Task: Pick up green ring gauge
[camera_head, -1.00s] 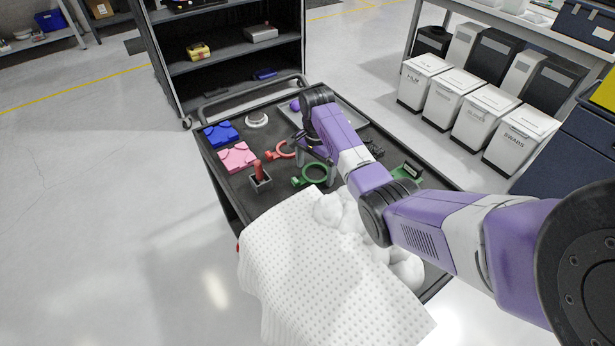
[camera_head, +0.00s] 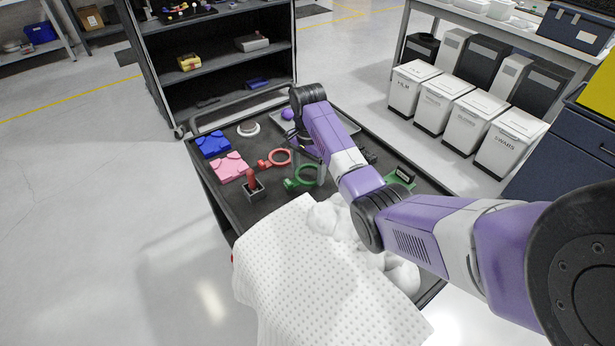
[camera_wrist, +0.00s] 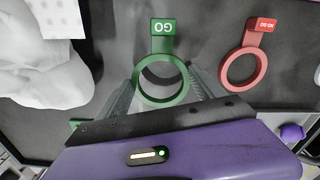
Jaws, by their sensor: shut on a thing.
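The green ring gauge (camera_head: 289,184) is at the middle of the black cart top, beneath my gripper (camera_head: 310,170). In the wrist view, the green ring gauge (camera_wrist: 163,28) has a tag marked GO pointing away from my gripper (camera_wrist: 165,88). One finger is at each side of its ring, and the jaws are shut on it from outside. The hole of the ring shows between the fingers. I cannot tell whether the gauge is clear of the cart top.
A red ring gauge (camera_head: 263,164) lies just left of the green one. A grey block with a red pin (camera_head: 252,187), pink block (camera_head: 230,168) and blue block (camera_head: 213,144) are on the left. White cloth (camera_head: 290,260) and white lumps (camera_head: 322,217) cover the near end.

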